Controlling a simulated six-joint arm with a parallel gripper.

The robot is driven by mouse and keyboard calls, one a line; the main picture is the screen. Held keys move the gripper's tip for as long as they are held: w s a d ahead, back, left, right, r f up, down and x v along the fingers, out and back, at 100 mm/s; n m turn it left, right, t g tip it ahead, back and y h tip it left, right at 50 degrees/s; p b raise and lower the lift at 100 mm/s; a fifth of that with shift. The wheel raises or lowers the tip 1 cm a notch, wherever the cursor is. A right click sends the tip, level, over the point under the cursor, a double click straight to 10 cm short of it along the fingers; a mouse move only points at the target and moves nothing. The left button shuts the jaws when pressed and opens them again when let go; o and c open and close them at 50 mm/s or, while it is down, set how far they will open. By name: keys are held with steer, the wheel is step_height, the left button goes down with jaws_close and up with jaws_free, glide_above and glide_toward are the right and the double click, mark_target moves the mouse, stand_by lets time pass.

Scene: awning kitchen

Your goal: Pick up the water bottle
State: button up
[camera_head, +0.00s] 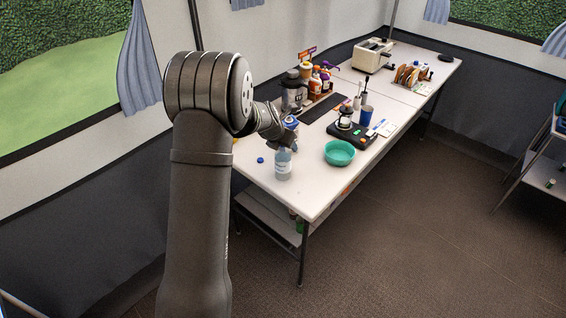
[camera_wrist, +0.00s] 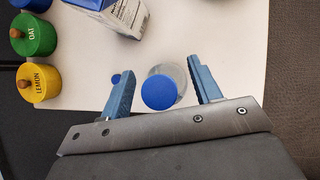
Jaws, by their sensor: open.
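The water bottle (camera_head: 283,164) is clear with a pale label and stands upright near the front left of the white table (camera_head: 309,204). In the wrist view its round blue cap (camera_wrist: 158,92) shows from above, with part of the clear body (camera_wrist: 172,70) behind it. My gripper (camera_head: 286,143) is above the bottle in the head view. In the wrist view my gripper (camera_wrist: 155,72) is open, with one blue finger on each side of the bottle. Gaps show between both fingers and the cap. The height of the fingertips against the cap is hard to tell.
A blue and white carton (camera_wrist: 118,12) stands close behind the bottle. Green (camera_wrist: 36,34) and yellow (camera_wrist: 38,82) lidded jars stand at the left. A small blue cap (camera_head: 260,160) lies left of the bottle. A teal bowl (camera_head: 339,153) stands to the right. The table's front corner is clear.

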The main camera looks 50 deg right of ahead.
steer(key=shift+d+f, duration=0.15)
steer(key=shift+f, duration=0.05)
jaws_close()
steer(key=shift+r, duration=0.1)
